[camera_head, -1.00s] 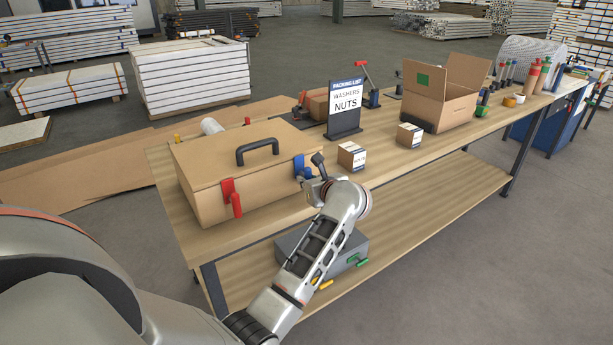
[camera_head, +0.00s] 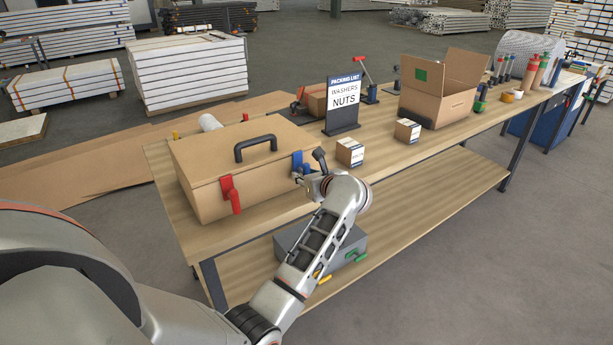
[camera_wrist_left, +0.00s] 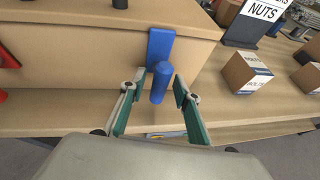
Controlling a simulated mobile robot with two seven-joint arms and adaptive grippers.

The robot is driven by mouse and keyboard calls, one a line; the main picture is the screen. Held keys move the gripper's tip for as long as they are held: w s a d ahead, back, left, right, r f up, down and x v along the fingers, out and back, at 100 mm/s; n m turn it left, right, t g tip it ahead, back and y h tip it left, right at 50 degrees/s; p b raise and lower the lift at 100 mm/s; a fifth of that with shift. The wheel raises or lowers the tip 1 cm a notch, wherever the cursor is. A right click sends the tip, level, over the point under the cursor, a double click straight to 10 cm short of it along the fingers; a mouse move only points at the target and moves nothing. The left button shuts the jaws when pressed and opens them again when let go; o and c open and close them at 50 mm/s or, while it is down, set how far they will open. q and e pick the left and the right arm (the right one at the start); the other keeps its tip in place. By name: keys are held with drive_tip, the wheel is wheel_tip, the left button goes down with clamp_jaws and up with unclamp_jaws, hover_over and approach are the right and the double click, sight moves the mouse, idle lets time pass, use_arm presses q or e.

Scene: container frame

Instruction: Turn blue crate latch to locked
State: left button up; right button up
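The tan crate (camera_head: 215,190) with a black top handle stands on the workbench. Its blue latch (camera_head: 297,161) is on the front face near the right end; in the left wrist view the blue latch (camera_wrist_left: 161,80) has its lever pointing down. A red latch (camera_head: 231,192) is on the same face, to the left. My left gripper (camera_head: 308,180) is at the blue latch. In the left wrist view its two fingers (camera_wrist_left: 158,94) are apart, one on each side of the blue lever, with gaps visible. My right gripper is not in view.
Small cartons (camera_head: 350,152) stand right of the crate, with a packing list sign (camera_head: 343,105) behind them. An open cardboard box (camera_head: 437,103) is further right. A grey case (camera_head: 290,240) with green and yellow latches sits on the lower shelf.

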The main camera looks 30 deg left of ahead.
use_arm(q)
drive_tip(key=shift+s, duration=0.1)
drive_tip(key=v, duration=0.7)
drive_tip(key=shift+d, duration=0.2)
drive_tip(key=shift+s+a, duration=0.1)
drive_tip(key=shift+s, duration=0.05)
drive_tip(key=s+r+m+t+y, duration=0.45)
drive_tip(key=m+t, duration=0.35)
drive_tip(key=m, duration=0.5)
drive_tip(key=s+d+f+m+t+h, duration=0.25)
drive_tip(key=d+m+h, duration=0.3)
drive_tip(key=m, duration=0.35)
drive_tip(key=s+d+f+m+t+h, duration=0.1)
drive_tip(key=d+f+m+t+h, duration=0.4)
drive_tip(key=m, duration=0.4)
drive_tip(key=s+d+f+m+g+h, duration=0.3)
drive_tip(key=s+d+f+m+h, duration=0.1)
drive_tip(key=f+m, duration=0.2)
drive_tip(key=s+d+f+m+g+h, duration=0.2)
drive_tip(key=s+d+f+m+h, duration=0.15)
drive_tip(key=f+m, duration=0.3)
drive_tip(key=s+f+m+g, duration=0.7)
drive_tip(key=s+f+m, duration=0.1)
drive_tip(key=s+f, duration=0.6)
drive_tip(key=shift+s+a+f, duration=0.3)
drive_tip(key=shift+s+f, duration=0.05)
drive_tip(key=shift+f, duration=0.1)
